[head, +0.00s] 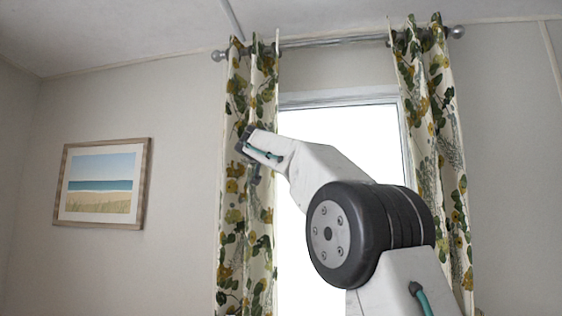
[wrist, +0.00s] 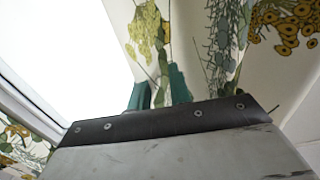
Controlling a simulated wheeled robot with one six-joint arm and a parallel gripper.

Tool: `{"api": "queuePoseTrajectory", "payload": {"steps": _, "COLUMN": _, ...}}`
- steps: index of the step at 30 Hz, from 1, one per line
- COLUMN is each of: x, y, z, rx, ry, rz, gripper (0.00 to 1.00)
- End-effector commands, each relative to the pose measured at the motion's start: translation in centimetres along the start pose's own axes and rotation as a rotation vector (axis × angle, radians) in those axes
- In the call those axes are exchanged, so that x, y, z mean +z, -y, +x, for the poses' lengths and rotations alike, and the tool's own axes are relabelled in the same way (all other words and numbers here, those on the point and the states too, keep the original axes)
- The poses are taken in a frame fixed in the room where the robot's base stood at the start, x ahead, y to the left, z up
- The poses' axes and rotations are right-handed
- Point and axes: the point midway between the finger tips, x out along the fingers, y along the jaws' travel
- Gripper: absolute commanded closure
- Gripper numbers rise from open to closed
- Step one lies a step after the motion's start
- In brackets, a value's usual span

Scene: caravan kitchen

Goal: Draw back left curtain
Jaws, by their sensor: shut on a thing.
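The left curtain (head: 235,215) is cream with green, yellow and grey leaf print. It hangs gathered in a narrow bunch at the left side of the window. My gripper (head: 257,160) is at the curtain's inner part, about midway up the visible cloth. In the wrist view the green fingers of my gripper (wrist: 160,92) are shut on a fold of the curtain (wrist: 205,40). The fingertips are partly hidden by the gripper body and the cloth.
The right curtain (head: 435,130) hangs bunched at the window's right side. Both hang from a metal rod (head: 335,41) with ball ends. The bright window (head: 305,215) lies between them. A framed beach picture (head: 102,184) hangs on the wall to the left, with bare wall between.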

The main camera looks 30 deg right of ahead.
Motion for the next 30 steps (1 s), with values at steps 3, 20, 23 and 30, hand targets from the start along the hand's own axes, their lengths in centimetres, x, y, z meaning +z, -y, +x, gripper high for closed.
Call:
{"api": "queuePoseTrajectory", "payload": {"steps": 3, "x": 0.4, "y": 0.9, "z": -0.2, "rx": -0.001, "ry": 0.007, "rz": -0.002, "gripper": 1.0}}
{"api": "queuePoseTrajectory", "payload": {"steps": 20, "x": 0.2, "y": 2.4, "z": -1.0, "rx": -0.017, "ry": 0.002, "rz": -0.002, "gripper": 0.58}}
{"api": "queuePoseTrajectory", "payload": {"steps": 23, "x": 0.1, "y": 2.3, "z": -1.0, "rx": -0.017, "ry": 0.001, "rz": -0.002, "gripper": 0.58}}
{"api": "queuePoseTrajectory", "payload": {"steps": 30, "x": 0.0, "y": 2.3, "z": -2.3, "rx": -0.018, "ry": 0.001, "rz": -0.002, "gripper": 0.58}}
